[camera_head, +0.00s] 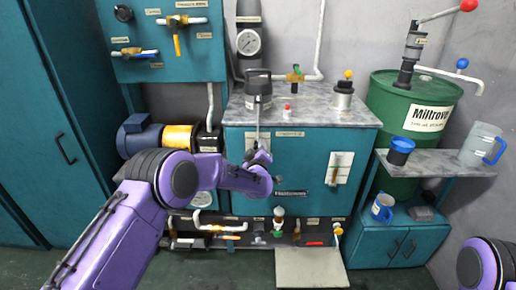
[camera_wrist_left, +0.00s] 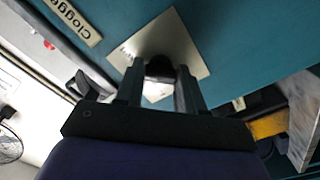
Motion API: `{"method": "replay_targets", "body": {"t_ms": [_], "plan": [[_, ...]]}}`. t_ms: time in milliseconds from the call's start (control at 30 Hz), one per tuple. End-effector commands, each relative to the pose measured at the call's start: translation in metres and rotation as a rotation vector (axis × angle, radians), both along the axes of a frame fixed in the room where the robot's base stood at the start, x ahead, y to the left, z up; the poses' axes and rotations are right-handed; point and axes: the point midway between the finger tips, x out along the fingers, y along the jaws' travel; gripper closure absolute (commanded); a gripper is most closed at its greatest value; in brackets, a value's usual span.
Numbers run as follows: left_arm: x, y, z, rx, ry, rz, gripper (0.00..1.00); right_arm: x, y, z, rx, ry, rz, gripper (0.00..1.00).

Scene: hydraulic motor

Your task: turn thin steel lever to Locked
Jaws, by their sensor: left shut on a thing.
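My left gripper (camera_head: 258,155) is at the front of the teal cabinet (camera_head: 315,155), below its grey top. In the left wrist view its two fingers (camera_wrist_left: 160,88) are shut on a dark knob-like part (camera_wrist_left: 160,68) in front of a pale square plate (camera_wrist_left: 185,48). A thin grey upright bar (camera_head: 258,125) shows just above the gripper in the head view; it may be the thin steel lever, but I cannot tell for sure. The fingers and my arm hide much of the held part. No "Locked" mark is readable.
A label starting "Clogge" (camera_wrist_left: 75,20) is beside the plate. A white plate with a handle (camera_head: 340,168) is further right on the cabinet. Pipes and small valves (camera_head: 278,215) run low along the front. A green drum (camera_head: 385,100) and shelf (camera_head: 445,160) stand at right.

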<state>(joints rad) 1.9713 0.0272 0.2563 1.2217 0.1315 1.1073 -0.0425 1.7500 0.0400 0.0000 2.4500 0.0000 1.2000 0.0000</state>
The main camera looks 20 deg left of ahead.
Motion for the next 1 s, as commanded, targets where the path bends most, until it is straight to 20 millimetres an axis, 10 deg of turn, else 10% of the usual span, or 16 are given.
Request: {"method": "replay_targets", "body": {"t_ms": [467, 500, 567, 1000], "plan": [[0.0, -0.001, -0.001, 0.014, 0.006, -0.001, 0.92, 0.0, 0.0, 0.0, 0.0, 0.0, 0.0, 0.49], [0.0, -0.001, -0.001, 0.014, 0.006, -0.001, 0.55, 0.0, 0.0, 0.0, 0.0, 0.0, 0.0, 0.49], [0.0, -0.001, -0.001, 0.014, 0.006, -0.001, 0.36, 0.0, 0.0, 0.0, 0.0, 0.0, 0.0, 0.49], [-0.015, -0.006, 0.001, 0.013, 0.005, -0.003, 0.36, 0.0, 0.0, 0.002, 0.0, 0.0, 0.0, 0.49]]}}
